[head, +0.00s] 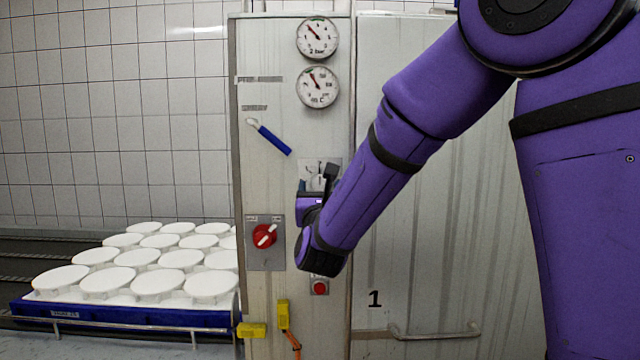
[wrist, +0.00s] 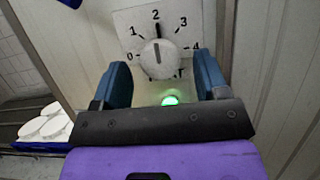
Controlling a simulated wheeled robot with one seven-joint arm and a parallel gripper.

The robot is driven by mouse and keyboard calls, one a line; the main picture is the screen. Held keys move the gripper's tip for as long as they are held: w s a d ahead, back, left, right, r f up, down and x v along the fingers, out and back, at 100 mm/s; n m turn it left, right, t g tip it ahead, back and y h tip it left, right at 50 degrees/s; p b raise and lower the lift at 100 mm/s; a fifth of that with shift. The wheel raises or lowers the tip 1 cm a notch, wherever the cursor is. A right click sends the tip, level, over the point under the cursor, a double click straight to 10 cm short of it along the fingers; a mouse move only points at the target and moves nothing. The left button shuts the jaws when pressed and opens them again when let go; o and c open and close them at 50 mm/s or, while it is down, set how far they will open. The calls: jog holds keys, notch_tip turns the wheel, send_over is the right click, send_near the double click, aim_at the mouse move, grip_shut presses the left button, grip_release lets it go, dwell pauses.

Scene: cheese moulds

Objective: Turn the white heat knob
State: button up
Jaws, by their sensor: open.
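The white heat knob (wrist: 160,58) sits on a white dial plate (wrist: 130,20) numbered from 0 to 4. Its dark pointer mark is at about 2. In the wrist view my gripper (wrist: 163,82) is open, with one blue finger to the lower left of the knob and one to the lower right. The fingers appear apart from the knob. A green light (wrist: 170,100) glows below the knob, between the fingers. In the head view my gripper (head: 317,182) is in front of the dial plate (head: 333,164), and my arm hides much of the knob there.
A red rotary switch (head: 263,236) is left of my gripper, and a red button (head: 320,287) is below. A blue lever (head: 270,138) and two gauges (head: 317,62) are above. Yellow fittings (head: 252,330) are low down. White moulds (head: 157,282) fill a blue tray (head: 130,317) at left.

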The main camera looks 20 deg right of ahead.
aim_at(320, 185)
jog(key=shift+x, duration=1.7)
jog(key=c, duration=0.9)
jog(key=shift+o, duration=0.2)
jog(key=shift+m+g+h, duration=0.3)
jog(key=shift+m+h, duration=0.4)
jog(key=shift+m, duration=0.6)
jog(key=o, duration=0.9)
jog(key=shift+c, duration=0.2)
jog(key=shift+s, duration=0.15)
